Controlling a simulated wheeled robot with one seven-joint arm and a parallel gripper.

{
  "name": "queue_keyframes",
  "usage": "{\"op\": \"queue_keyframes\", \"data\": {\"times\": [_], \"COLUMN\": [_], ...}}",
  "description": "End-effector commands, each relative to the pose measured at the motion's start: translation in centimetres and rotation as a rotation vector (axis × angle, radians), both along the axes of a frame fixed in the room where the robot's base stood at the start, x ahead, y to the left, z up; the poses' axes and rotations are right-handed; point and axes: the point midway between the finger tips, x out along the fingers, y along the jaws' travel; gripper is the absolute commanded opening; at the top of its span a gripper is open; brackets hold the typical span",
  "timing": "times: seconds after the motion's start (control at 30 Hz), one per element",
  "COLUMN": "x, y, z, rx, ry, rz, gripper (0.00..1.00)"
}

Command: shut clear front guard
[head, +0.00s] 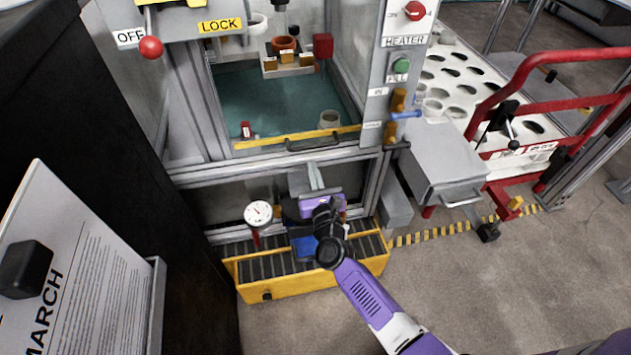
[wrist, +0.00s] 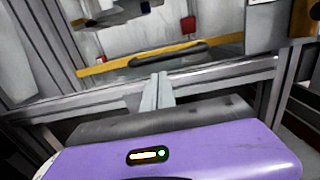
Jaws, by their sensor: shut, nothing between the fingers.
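The clear front guard shows mainly by its yellow bottom rail (head: 295,139) with a dark handle (head: 312,146), low across the front of the enclosure. In the wrist view the yellow rail (wrist: 115,65) and dark handle (wrist: 183,53) lie beyond the fingers. The rail sits close to the grey frame bar under it; I cannot tell if a gap remains. My gripper (head: 314,168) is shut and empty, in front of that frame bar, just below the handle. Its fingertips (wrist: 160,76) appear apart from the handle in the wrist view.
A yellow-edged tray (head: 290,286) and a gauge (head: 258,213) are under my gripper. A red knob (head: 151,47) is at upper left. A switch panel (head: 402,60) and a grey drawer box (head: 445,165) stand right. Inside are a cup (head: 329,119) and a red block (head: 323,45).

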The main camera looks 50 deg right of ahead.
Motion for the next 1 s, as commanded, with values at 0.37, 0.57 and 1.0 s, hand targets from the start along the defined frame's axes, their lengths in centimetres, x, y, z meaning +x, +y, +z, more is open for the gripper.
{"op": "queue_keyframes", "data": {"times": [0.37, 0.57, 1.0], "x": [3.0, 3.1, 3.1], "y": [-2.1, -2.1, -2.0], "z": [0.1, 0.1, 2.9], "rx": [0.000, 0.001, -0.001], "ry": [0.000, 0.001, -0.002], "rz": [0.000, 0.000, 0.001], "gripper": [0.00, 0.00, 0.00]}}
